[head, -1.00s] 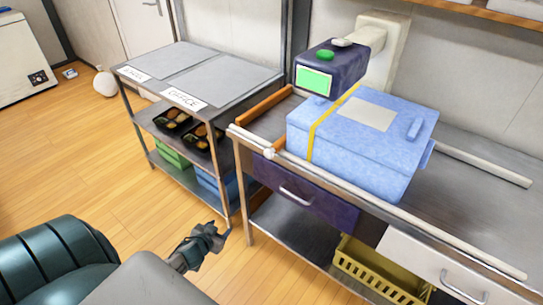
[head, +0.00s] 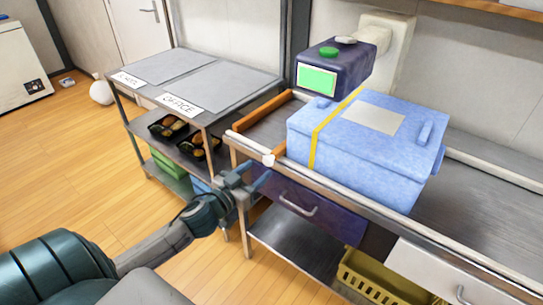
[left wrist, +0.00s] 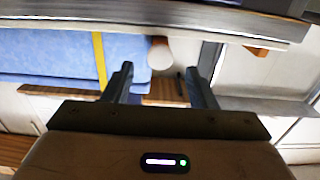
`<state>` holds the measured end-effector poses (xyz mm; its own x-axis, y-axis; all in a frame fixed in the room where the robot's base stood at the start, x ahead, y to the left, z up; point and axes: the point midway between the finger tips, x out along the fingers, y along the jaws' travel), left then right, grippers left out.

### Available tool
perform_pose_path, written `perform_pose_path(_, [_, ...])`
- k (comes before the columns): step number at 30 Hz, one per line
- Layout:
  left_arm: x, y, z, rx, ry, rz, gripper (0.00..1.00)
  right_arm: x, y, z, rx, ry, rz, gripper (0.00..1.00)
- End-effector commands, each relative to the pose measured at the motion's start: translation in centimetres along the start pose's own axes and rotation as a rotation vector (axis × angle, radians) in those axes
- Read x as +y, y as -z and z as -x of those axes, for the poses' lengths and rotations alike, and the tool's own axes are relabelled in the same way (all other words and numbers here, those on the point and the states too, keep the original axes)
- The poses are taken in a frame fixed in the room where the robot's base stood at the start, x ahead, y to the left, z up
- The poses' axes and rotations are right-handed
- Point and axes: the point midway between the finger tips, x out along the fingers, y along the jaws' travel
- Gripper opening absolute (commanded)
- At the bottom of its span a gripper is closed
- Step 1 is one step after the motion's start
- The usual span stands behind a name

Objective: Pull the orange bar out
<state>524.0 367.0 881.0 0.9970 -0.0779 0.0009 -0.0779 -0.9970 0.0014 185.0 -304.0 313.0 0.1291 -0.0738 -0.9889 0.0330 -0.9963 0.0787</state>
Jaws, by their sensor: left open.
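The knob also shows in the left wrist view (left wrist: 160,53), beyond and between my fingers. My left gripper (head: 256,181) is open and empty, below and in front of the counter's left corner, apart from the bar. My right gripper is out of view.
A blue box (head: 365,150) with a yellow strap stands on the counter beside a dark device (head: 335,66) with a green screen. A purple drawer (head: 310,205) is below. The shelf at left (head: 215,92) holds food trays. A yellow basket (head: 385,285) is underneath.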

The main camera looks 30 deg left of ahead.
Motion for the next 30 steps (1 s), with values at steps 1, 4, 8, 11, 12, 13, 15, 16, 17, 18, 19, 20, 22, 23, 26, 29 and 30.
perform_pose_path(1, [-0.1, 0.1, -0.6, 0.000, 0.003, 0.003, 0.52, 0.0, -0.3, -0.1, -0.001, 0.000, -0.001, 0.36])
perform_pose_path(4, [-0.1, 0.1, -1.6, 0.000, 0.003, 0.003, 0.52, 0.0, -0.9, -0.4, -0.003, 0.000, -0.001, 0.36])
perform_pose_path(8, [-0.1, 0.0, -3.1, 0.001, 0.003, 0.003, 0.52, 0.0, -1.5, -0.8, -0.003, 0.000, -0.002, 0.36])
perform_pose_path(11, [-0.1, 0.0, -4.2, 0.001, 0.003, 0.003, 0.52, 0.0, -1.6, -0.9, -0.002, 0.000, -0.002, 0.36])
perform_pose_path(12, [-0.1, 0.0, -4.7, 0.001, 0.003, 0.004, 0.52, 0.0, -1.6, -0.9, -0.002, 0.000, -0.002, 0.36])
perform_pose_path(13, [0.0, 0.0, -5.0, 0.001, 0.002, 0.004, 0.52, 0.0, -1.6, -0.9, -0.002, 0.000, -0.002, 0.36])
perform_pose_path(15, [0.0, -0.1, -5.7, 0.001, 0.002, 0.004, 0.52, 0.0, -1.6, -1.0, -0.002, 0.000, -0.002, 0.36])
perform_pose_path(16, [-0.1, -0.1, -6.1, 0.001, 0.002, 0.003, 0.52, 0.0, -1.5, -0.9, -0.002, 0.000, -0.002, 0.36])
perform_pose_path(17, [-0.1, -0.1, -6.4, 0.002, 0.002, 0.001, 0.52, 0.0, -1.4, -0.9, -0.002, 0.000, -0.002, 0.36])
perform_pose_path(18, [0.0, -0.1, -6.7, 0.001, 0.002, 0.002, 0.52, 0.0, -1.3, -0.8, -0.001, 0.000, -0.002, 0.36])
perform_pose_path(19, [0.0, -0.1, -6.9, 0.001, 0.002, 0.002, 0.52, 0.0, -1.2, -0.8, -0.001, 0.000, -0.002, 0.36])
perform_pose_path(20, [0.0, -0.1, -7.1, 0.000, 0.002, 0.002, 0.52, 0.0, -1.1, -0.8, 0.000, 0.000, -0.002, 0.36])
perform_pose_path(22, [0.0, -0.1, -7.5, 0.000, 0.001, 0.000, 0.52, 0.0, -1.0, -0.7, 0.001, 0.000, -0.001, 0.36])
perform_pose_path(23, [0.0, -0.1, -7.6, 0.000, 0.001, 0.000, 0.52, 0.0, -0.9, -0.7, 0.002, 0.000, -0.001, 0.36])
perform_pose_path(26, [0.0, -0.1, -7.8, -0.001, 0.000, -0.001, 0.52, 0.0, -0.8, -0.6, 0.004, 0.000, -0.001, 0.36])
perform_pose_path(29, [0.0, -0.1, -7.8, -0.001, 0.000, -0.002, 0.52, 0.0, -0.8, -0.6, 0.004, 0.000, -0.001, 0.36])
perform_pose_path(30, [0.0, -0.1, -7.8, -0.001, 0.000, -0.002, 0.52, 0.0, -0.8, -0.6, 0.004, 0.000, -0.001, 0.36])
